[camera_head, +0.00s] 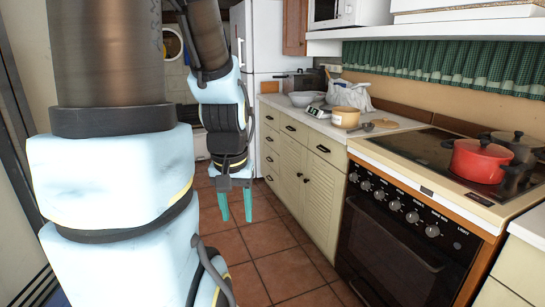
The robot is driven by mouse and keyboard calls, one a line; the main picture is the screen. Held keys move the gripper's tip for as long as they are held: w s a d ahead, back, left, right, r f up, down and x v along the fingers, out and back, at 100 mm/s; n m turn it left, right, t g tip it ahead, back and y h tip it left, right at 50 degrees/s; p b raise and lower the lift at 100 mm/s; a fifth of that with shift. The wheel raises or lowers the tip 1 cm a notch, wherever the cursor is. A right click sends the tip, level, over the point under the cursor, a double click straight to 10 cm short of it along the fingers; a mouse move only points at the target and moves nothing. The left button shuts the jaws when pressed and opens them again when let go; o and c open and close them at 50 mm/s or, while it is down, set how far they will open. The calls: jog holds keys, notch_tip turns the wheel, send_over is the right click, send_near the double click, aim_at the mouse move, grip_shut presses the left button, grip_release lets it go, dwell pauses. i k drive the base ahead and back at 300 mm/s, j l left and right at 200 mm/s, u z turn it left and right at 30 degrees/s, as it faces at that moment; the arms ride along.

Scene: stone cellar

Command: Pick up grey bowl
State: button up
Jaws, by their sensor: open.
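A light grey bowl (304,99) stands on the counter, near its far end, in the head view. My gripper (236,203) hangs pointing down over the tiled floor, left of the counter and lower than its top. Its two green fingers are apart, with nothing between them. The gripper is well away from the bowl and does not touch it.
Beside the bowl on the counter (330,128) are a white bag (349,96), a small scale (317,112), a yellowish pot (345,118) and a wooden lid. A red pot (480,161) sits on the stove at right. A white fridge (262,60) stands behind. The tiled floor is clear.

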aim_at(299, 100)
jog(key=i, duration=2.1)
